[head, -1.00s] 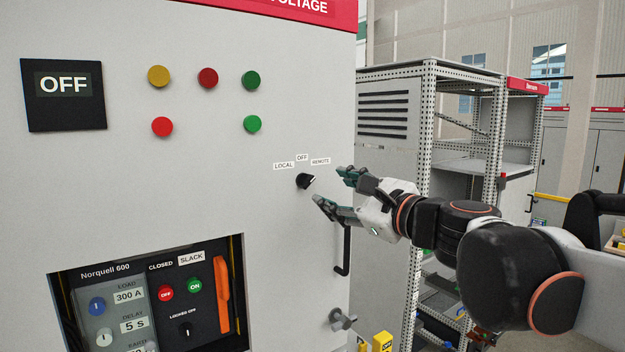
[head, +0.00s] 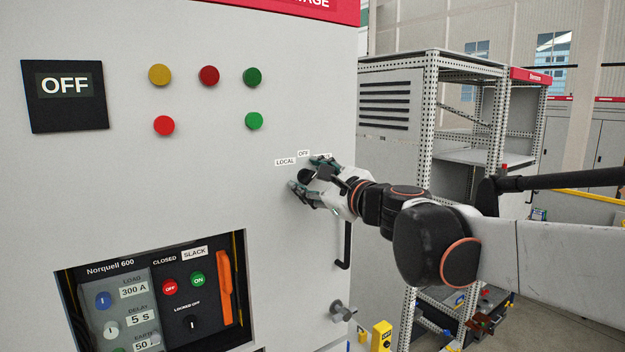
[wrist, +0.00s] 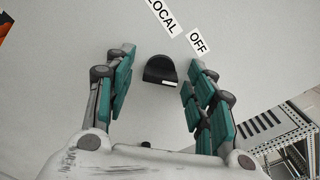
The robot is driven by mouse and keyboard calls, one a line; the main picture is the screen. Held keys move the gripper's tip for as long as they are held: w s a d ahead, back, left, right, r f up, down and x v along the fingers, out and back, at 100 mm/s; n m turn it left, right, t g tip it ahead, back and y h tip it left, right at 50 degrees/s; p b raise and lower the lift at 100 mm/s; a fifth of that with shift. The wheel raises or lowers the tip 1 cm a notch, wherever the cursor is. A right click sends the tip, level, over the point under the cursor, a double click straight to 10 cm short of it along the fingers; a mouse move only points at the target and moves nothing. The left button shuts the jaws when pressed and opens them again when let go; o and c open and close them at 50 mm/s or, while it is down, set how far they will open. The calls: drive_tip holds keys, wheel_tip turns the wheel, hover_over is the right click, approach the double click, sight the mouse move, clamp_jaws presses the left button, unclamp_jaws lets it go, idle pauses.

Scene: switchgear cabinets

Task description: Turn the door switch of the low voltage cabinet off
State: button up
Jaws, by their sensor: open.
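The door switch is a small black rotary knob (wrist: 160,70) on the light grey cabinet door (head: 200,200). In the wrist view it sits between the two green-padded fingers of my gripper (wrist: 158,85), with a gap on each side. A LOCAL label (wrist: 163,15) and an OFF label (wrist: 198,41) are beside the knob. In the head view my gripper (head: 305,175) is open at the switch, its fingers around the dark knob and over the REMOTE label. The fingers hide part of the knob there, and I cannot tell its pointer direction.
A black door handle (head: 346,245) is just below and right of my gripper. Coloured round buttons (head: 209,76) and a black OFF display (head: 65,95) are on the door. A breaker panel (head: 155,300) sits lower. An open metal frame cabinet (head: 430,150) stands at right.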

drive_tip(key=c, duration=1.1)
drive_tip(key=shift+o, duration=0.2)
drive_tip(key=shift+n, duration=0.3)
drive_tip(key=n+b, duration=0.2)
drive_tip(key=n, duration=0.2)
drive_tip(key=shift+f+n, duration=0.1)
drive_tip(key=shift+n, duration=0.2)
drive_tip(key=shift+n+b, duration=0.7)
drive_tip(key=shift+n, duration=1.6)
drive_tip(key=o, duration=1.1)
drive_tip(key=shift+c, duration=0.2)
